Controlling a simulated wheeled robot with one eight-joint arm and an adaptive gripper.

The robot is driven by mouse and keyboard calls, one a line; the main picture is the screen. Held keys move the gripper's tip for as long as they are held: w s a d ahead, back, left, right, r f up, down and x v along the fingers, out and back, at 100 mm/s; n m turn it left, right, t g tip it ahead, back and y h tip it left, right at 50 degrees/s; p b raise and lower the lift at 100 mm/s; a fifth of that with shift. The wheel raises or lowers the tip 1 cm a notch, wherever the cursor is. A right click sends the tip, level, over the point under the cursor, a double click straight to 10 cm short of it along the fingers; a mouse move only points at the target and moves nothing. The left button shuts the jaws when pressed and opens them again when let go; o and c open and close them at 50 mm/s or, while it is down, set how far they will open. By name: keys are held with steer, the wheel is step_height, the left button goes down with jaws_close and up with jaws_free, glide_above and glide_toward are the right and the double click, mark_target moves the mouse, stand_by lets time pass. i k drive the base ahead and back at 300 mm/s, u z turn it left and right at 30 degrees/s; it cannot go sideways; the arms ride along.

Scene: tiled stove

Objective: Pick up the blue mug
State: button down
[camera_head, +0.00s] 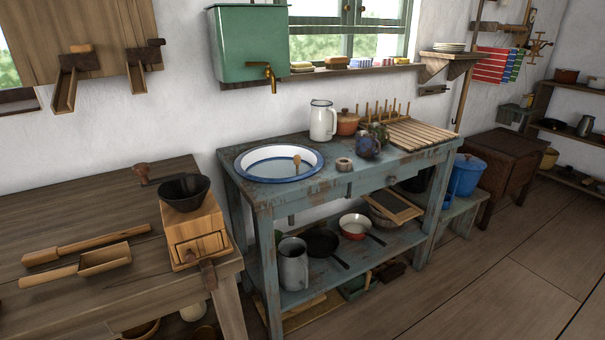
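A small dark blue mug (368,146) stands on the worn blue-green wash table (333,184), near its front edge and right of the middle. A darker mug-like vessel (380,131) stands close behind it, partly overlapped by it. The blue mug's handle is hard to make out at this size. My gripper is not in view.
Near the mug are a wooden rack (420,133), a brown lidded pot (347,122), a white jug (322,121), a small round ring-like item (344,164) and a white basin (279,163). A wooden bench (80,220) stands left. Floor (500,290) at front right is clear.

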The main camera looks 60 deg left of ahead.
mark_target(366, 140)
steer(key=u, duration=0.05)
steer(key=i, duration=0.4)
steer(key=u, duration=3.05)
steer(key=i, duration=1)
steer(key=z, duration=0.85)
